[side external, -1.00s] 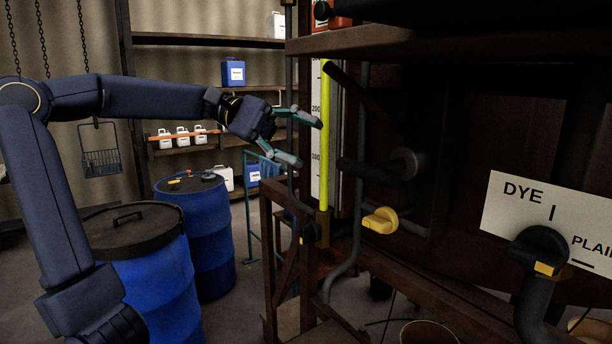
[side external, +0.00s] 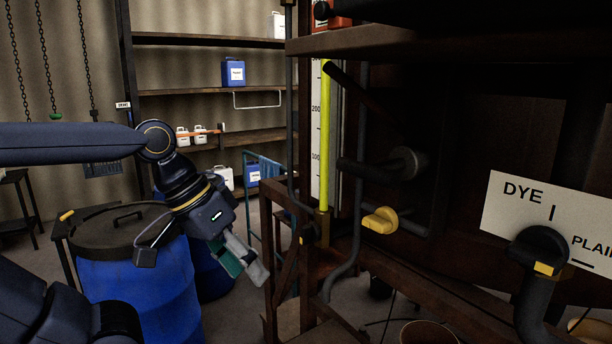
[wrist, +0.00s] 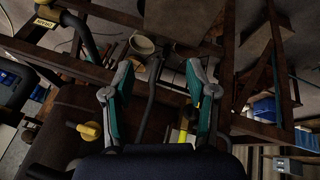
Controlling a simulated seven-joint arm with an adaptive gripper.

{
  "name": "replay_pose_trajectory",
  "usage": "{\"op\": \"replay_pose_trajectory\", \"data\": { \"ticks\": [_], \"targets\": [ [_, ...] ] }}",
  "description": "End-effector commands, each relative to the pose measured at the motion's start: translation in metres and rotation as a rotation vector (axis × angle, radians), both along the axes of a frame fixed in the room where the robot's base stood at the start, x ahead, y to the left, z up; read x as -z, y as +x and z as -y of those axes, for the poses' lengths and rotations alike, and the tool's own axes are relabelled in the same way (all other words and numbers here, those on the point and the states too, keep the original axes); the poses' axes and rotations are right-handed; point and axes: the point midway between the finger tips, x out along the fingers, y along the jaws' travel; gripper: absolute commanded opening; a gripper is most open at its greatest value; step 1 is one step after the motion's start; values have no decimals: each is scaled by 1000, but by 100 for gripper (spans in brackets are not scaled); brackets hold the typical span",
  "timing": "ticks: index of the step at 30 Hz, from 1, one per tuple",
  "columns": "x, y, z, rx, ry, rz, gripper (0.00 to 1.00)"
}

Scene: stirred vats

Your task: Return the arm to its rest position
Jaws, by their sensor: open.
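My gripper (side external: 243,260) hangs in front of the blue drums in the side external view, left of the brown frame and pointing down and to the right. In the wrist view my gripper (wrist: 160,98) shows two teal-padded fingers spread apart, with nothing between them. It is open and apart from the yellow-green gauge tube (side external: 325,140) and the yellow valve handle (side external: 381,220).
A blue drum (side external: 140,285) with a dark lid stands below and left of my gripper. The brown frame (side external: 283,240) stands close at its right. Shelves (side external: 210,90) with containers are behind. A bucket (side external: 428,334) sits at the bottom.

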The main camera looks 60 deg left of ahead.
Motion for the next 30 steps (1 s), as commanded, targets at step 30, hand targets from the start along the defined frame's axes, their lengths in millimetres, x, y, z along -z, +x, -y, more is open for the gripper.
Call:
{"op": "replay_pose_trajectory", "data": {
  "ticks": [30],
  "targets": [
    [20, 7, -16, 197, 302, 73, 57]
  ]
}}
